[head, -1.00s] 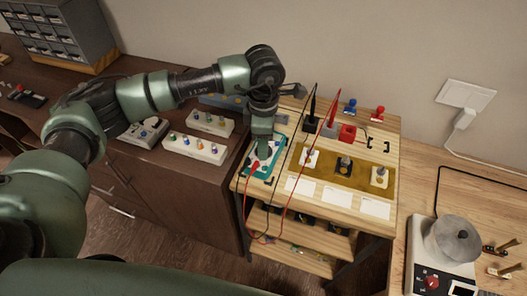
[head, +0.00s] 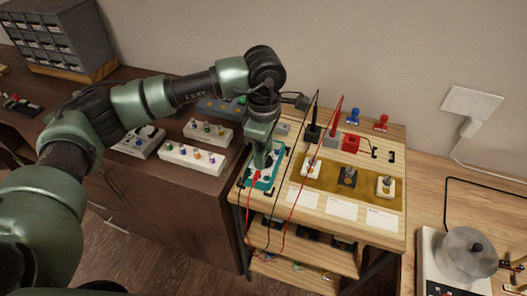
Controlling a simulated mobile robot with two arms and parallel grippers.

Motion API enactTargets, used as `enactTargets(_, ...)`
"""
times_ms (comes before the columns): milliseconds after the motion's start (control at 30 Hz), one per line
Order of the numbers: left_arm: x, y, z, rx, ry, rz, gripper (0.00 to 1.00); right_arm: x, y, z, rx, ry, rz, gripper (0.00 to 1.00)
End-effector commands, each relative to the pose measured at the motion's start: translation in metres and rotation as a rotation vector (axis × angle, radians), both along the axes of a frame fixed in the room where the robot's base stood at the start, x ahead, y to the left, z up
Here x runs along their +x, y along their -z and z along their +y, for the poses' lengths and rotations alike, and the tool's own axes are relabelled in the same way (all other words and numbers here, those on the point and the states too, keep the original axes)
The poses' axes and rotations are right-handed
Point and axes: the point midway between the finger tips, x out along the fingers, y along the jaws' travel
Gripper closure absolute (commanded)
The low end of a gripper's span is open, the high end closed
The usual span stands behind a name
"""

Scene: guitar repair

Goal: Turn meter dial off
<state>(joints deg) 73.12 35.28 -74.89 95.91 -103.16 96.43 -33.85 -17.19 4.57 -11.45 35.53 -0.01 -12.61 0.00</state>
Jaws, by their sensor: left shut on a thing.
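The meter (head: 274,155) has a teal body and lies at the left side of the wooden cart top, with a red lead plugged into its near end. My left gripper (head: 261,163) points down onto the middle of the meter's face. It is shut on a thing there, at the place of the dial. The dial itself is hidden by the fingers, so its pointer setting cannot be read. My right gripper is not in view.
Black and red probes (head: 313,130) stand upright behind the meter, their leads looping over the cart's front. A brown mat (head: 325,183) with several switch-like parts lies to the right. Pedals (head: 193,158) sit on the dark cabinet at left.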

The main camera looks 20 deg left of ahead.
Motion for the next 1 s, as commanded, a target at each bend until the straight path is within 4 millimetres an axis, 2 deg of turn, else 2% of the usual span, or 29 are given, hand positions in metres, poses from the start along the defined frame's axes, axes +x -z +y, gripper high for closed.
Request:
enactTargets(67,0.000,-0.001,0.000,-0.001,0.000,-0.002,1.00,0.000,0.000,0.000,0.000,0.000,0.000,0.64)
enactTargets(100,0.000,-0.001,0.000,-0.001,-0.001,-0.002,0.51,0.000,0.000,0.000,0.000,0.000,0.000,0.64)
enactTargets(167,0.000,-0.001,0.000,-0.001,-0.001,-0.002,0.37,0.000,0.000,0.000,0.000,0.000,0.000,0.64)
enactTargets(433,0.000,-0.001,0.000,0.000,-0.001,0.001,0.37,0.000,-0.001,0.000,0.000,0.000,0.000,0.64)
enactTargets(567,0.000,-0.007,0.000,0.000,-0.001,0.000,0.37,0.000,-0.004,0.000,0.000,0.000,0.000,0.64)
enactTargets(1000,0.003,-0.070,-0.002,0.000,-0.007,-0.004,0.37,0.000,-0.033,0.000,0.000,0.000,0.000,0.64)
